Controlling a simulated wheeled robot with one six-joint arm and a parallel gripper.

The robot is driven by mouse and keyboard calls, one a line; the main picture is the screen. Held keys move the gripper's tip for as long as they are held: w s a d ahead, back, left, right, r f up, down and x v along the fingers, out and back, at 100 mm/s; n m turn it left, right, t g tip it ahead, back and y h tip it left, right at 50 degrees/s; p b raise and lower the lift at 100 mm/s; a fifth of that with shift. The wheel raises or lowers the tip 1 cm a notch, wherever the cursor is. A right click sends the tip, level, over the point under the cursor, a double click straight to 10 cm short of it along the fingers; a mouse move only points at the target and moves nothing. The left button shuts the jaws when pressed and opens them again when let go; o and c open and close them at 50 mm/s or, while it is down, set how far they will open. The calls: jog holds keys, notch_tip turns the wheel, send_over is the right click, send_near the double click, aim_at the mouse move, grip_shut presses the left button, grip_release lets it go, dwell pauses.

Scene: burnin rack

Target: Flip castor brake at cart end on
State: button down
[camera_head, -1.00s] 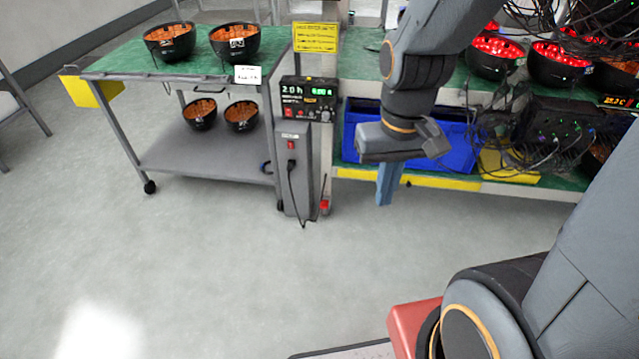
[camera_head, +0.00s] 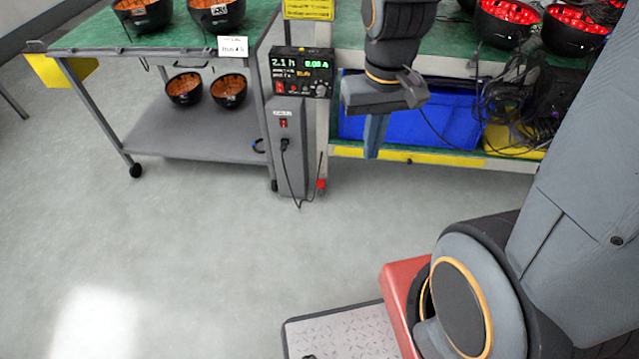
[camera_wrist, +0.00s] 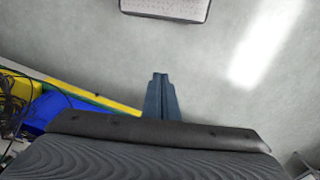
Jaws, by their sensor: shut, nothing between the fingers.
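The cart (camera_head: 180,136) stands at the left, with a green top and a grey lower shelf. A black castor (camera_head: 136,170) is under its near left leg. A small red part (camera_head: 320,184) sits low at the foot of the post by the cart's right end; I cannot tell whether it is the castor brake or how it is set. My gripper (camera_head: 374,152) points down in front of the blue bin, right of that post and well above the floor. Its blue fingers are together and empty, also in the wrist view (camera_wrist: 160,78). No castor shows in the wrist view.
A grey power unit (camera_head: 287,150) with a display and hanging cable stands between cart and rack. Blue bins (camera_head: 440,125) and a yellow rail (camera_head: 400,155) lie behind my gripper. Tangled cables (camera_head: 525,100) hang at right. The floor (camera_head: 200,250) in front is clear.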

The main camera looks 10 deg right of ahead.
jog(key=w+f+m+b, duration=0.1)
jog(key=w+f+b, duration=1.5)
jog(key=w+f, duration=0.6)
jog(key=w+f+m+t+b, duration=0.1)
jog(key=w+f+m+b, duration=0.1)
jog(key=w+f+b, duration=1.5)
jog(key=w+f, duration=0.3)
jog(key=f, duration=0.4)
jog(key=w+a+f, duration=0.1)
jog(key=w+f, duration=0.2)
jog(key=f, duration=0.3)
jog(key=shift+f+t+h, duration=0.3)
jog(key=shift+f, duration=0.1)
jog(key=b, duration=0.6)
send_over(320, 186)
notch_tip(320, 186, down, 13)
jog(key=shift+r, duration=0.15)
jog(key=shift+s+f, duration=0.2)
jog(key=shift+f, duration=0.3)
